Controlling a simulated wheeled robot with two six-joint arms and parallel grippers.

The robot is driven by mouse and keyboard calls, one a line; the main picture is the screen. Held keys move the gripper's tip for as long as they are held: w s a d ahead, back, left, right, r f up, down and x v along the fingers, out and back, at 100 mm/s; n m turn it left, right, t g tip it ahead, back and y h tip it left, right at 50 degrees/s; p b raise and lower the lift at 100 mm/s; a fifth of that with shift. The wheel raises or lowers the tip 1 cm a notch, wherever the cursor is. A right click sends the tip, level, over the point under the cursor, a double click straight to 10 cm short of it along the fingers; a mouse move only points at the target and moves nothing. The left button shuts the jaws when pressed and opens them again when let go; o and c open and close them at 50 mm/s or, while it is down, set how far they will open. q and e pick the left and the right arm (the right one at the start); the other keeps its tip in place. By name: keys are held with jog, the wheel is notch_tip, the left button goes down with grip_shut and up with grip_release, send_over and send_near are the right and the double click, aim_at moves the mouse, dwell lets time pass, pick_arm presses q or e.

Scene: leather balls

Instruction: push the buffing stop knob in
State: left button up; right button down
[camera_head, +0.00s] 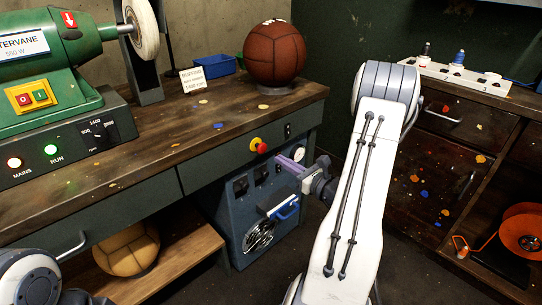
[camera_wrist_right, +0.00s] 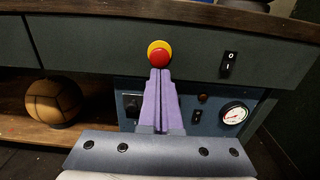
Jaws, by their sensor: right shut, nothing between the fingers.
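The buffing stop knob (camera_head: 258,146) is a red button on a yellow collar, on the green front panel under the bench top. It also shows in the wrist view (camera_wrist_right: 159,55), at the upper middle. My right gripper (camera_head: 281,160) has purple fingers that are shut together and empty. In the head view its tips are a little right of and below the knob, with a small gap between. In the wrist view the fingertips (camera_wrist_right: 160,72) lie just below the red button, almost in line with it. My left gripper is out of view.
A black rocker switch (camera_wrist_right: 229,64) is right of the knob. A blue cabinet with a gauge (camera_wrist_right: 233,113) stands below. The bench top (camera_head: 150,165) overhangs the panel. A tan ball (camera_head: 126,248) sits on the lower shelf, and a brown ball (camera_head: 274,54) on the bench.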

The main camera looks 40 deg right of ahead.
aim_at(264, 149)
jog(key=w, duration=0.5)
jog(key=shift+w+a+b, duration=0.2)
jog(key=shift+b, duration=0.15)
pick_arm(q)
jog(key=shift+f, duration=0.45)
pick_arm(e)
jog(key=shift+w+a, duration=0.1)
jog(key=shift+w, duration=0.6)
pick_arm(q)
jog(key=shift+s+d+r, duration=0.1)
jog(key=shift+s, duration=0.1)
pick_arm(e)
jog(key=shift+w+r, duration=0.2)
jog(key=shift+w, duration=0.15)
jog(key=shift+s+f, duration=0.2)
jog(key=shift+s, duration=0.35)
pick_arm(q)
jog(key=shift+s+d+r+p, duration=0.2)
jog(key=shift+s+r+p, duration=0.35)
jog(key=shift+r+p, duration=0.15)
pick_arm(e)
jog(key=s+d, duration=0.1)
jog(key=s, duration=1.3)
jog(key=shift+d, duration=0.15)
